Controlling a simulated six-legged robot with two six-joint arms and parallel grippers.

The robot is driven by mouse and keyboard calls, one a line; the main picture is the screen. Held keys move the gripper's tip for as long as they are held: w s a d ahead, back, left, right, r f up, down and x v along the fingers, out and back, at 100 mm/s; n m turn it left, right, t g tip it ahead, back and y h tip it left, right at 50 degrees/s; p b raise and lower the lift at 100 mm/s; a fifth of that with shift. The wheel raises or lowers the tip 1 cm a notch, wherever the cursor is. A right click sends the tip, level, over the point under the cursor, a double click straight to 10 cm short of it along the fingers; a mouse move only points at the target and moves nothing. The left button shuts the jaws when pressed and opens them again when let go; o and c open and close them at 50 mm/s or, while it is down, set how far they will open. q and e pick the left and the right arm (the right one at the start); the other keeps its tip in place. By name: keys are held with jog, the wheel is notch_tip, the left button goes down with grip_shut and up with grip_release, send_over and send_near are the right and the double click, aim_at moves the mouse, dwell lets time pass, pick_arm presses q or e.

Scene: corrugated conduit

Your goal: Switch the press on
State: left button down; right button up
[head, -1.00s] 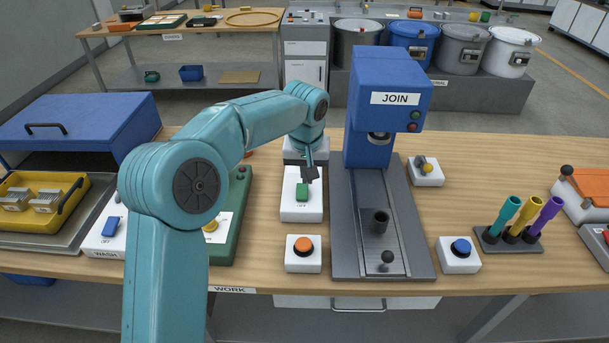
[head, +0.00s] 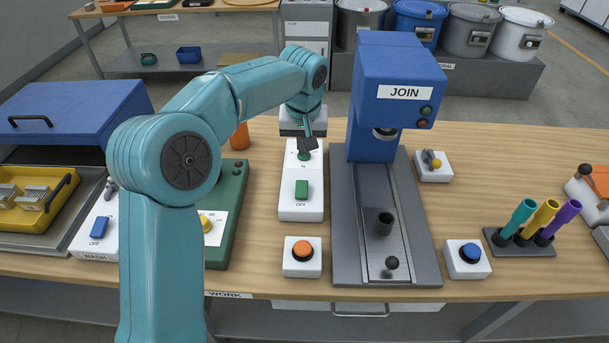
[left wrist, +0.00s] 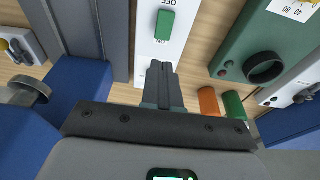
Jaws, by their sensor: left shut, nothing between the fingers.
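The blue press labelled JOIN (head: 398,72) stands right of the middle. Left of it is a white switch box (head: 291,208) with a green rocker (head: 301,189). OFF is printed on its near side and ON, partly hidden, on its far side. In the left wrist view the rocker (left wrist: 165,25) lies beyond my fingertips. I cannot tell which way it is tilted. My left gripper (head: 307,145) is shut and empty, over the far part of the box, apart from the rocker. It also shows in the left wrist view (left wrist: 162,68). A small green round part (head: 303,156) shows beneath it.
An orange button (head: 303,250) sits in front of the switch box, and a blue button (head: 468,253) right of the press. A green panel (head: 238,205) lies to the left, with a white WASH switch box (head: 97,240) beyond my arm. Coloured tubes (head: 540,218) stand at right.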

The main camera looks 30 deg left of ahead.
pick_arm(q)
jog(key=shift+f, duration=0.1)
jog(key=p, duration=0.2)
send_near(304, 184)
jog(key=x, duration=0.6)
jog(key=shift+f, duration=0.4)
jog(key=shift+w, duration=0.1)
